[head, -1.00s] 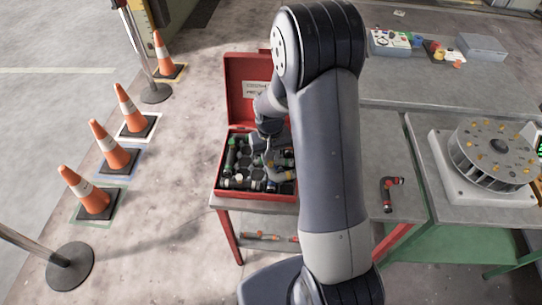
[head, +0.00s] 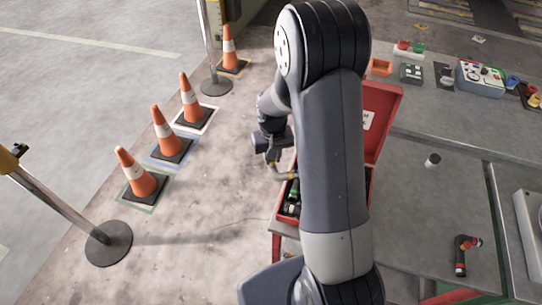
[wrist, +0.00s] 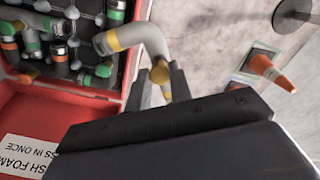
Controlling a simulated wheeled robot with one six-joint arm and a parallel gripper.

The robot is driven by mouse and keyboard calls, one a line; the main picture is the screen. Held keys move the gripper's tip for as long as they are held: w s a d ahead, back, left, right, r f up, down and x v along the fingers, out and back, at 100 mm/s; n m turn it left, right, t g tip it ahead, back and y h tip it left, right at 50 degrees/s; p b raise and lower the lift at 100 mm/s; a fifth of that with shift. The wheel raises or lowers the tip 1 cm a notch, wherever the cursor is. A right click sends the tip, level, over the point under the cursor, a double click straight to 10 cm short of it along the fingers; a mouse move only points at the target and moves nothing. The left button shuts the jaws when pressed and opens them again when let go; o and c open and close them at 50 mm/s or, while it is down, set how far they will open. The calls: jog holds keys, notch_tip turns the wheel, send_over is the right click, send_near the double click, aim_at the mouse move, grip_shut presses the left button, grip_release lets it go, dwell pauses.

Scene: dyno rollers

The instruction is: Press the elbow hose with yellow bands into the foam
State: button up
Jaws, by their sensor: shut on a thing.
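A grey elbow hose with yellow bands is in my gripper; it shows in the wrist view (wrist: 148,38) and below the gripper in the head view (head: 282,173). My gripper (wrist: 164,82) is shut on one leg of it; in the head view the gripper (head: 272,152) is at the left side of the red case. The hose's other banded end reaches over the case edge in the wrist view. The black foam (wrist: 88,55) has round openings and holds several fittings with green, orange and red bands. My arm hides most of the foam in the head view.
The red case's lid (head: 388,105) stands open. A dark elbow with red bands (head: 461,258) and a small cylinder (head: 432,161) are on the grey table. Orange cones (head: 166,135) and a post base (head: 108,243) stand on the floor at left.

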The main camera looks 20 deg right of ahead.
jog(key=s+d+r+m+b, duration=0.1)
jog(key=s+d+m+b, duration=0.6)
jog(key=d, duration=0.5)
jog(key=shift+a+f+b, duration=0.15)
jog(key=shift+f+b, duration=1.95)
jog(key=shift+f, duration=0.5)
jog(key=shift+f, duration=0.3)
jog(key=shift+f+b, duration=0.35)
jog(key=shift+b, duration=0.15)
jog(key=shift+f, duration=0.15)
jog(key=shift+f+b, duration=0.35)
jog(key=shift+f+b, duration=0.3)
jog(key=shift+f, duration=0.05)
jog(key=o, duration=1)
jog(key=shift+r, duration=0.1)
